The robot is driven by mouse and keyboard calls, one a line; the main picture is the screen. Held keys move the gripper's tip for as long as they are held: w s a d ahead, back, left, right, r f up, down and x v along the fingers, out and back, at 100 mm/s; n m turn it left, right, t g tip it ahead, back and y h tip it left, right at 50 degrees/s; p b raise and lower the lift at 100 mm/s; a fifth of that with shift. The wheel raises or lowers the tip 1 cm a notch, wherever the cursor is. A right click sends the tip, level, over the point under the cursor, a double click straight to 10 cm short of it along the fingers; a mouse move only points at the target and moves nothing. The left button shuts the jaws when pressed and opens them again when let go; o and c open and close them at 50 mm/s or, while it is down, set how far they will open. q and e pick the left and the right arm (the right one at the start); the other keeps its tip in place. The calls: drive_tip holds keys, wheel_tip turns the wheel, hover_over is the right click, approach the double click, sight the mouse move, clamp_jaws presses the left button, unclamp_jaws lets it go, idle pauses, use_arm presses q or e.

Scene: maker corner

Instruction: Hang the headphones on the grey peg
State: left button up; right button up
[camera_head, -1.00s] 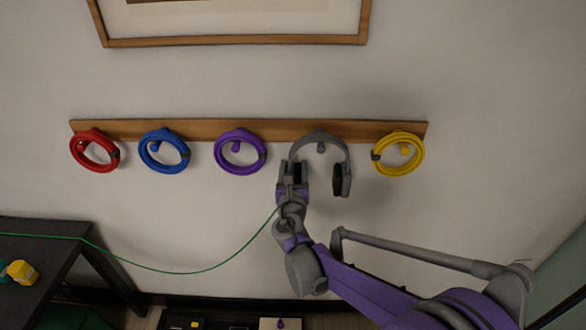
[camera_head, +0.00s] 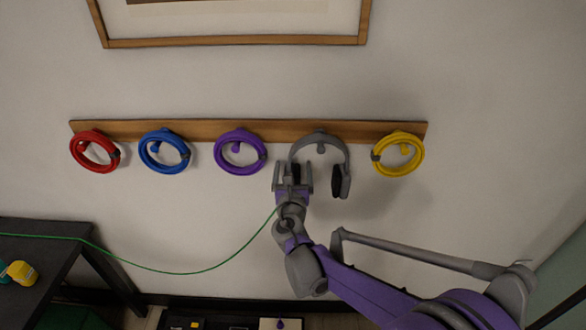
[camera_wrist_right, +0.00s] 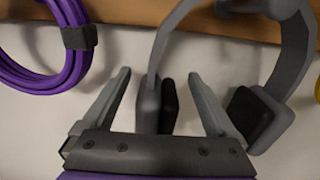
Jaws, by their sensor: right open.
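The grey headphones (camera_head: 344,160) hang on the wooden rail with their band over the grey peg (camera_head: 321,149). Their two dark ear cups hang down on either side. My right gripper (camera_head: 292,166) is at the left ear cup. In the right wrist view the fingers of the right gripper (camera_wrist_right: 162,88) are spread, one on each side of the left ear cup (camera_wrist_right: 155,105), with gaps to it. The headphone band (camera_wrist_right: 292,50) reaches up to the peg at the top. My left gripper is not in view.
The wooden rail (camera_head: 205,126) also bears a red coil (camera_head: 73,152), a blue coil (camera_head: 184,153), a purple coil (camera_head: 219,153) and a yellow coil (camera_head: 421,153). A green cable (camera_head: 180,273) droops from the dark table (camera_head: 30,226) at left. A framed picture (camera_head: 235,41) hangs above.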

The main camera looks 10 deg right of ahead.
drive_tip(key=s+a+b, duration=0.1)
drive_tip(key=s+a, duration=0.1)
drive_tip(key=s, duration=0.9)
drive_tip(key=s+d+f+m+g+h, duration=0.1)
drive_tip(key=s+d+f+m+g, duration=0.25)
drive_tip(key=s+d+m, duration=0.4)
drive_tip(key=s+d+f+m+g+h, duration=0.1)
drive_tip(key=s+d+f+m+g, duration=0.3)
drive_tip(key=m, duration=0.7)
drive_tip(key=s+a+f+m+g+y, duration=0.2)
drive_tip(key=s+f+m, duration=0.1)
drive_tip(key=s+m, duration=0.4)
drive_tip(key=s+a+f+m+g+y+p, duration=0.1)
drive_tip(key=s+a+f+m+g+y, duration=0.1)
drive_tip(key=s+m, duration=0.5)
drive_tip(key=shift+s+f+m+g+y, duration=0.4)
drive_tip(key=shift+f+m+y, duration=0.1)
drive_tip(key=shift+m+y, duration=0.2)
drive_tip(key=shift+d, duration=0.1)
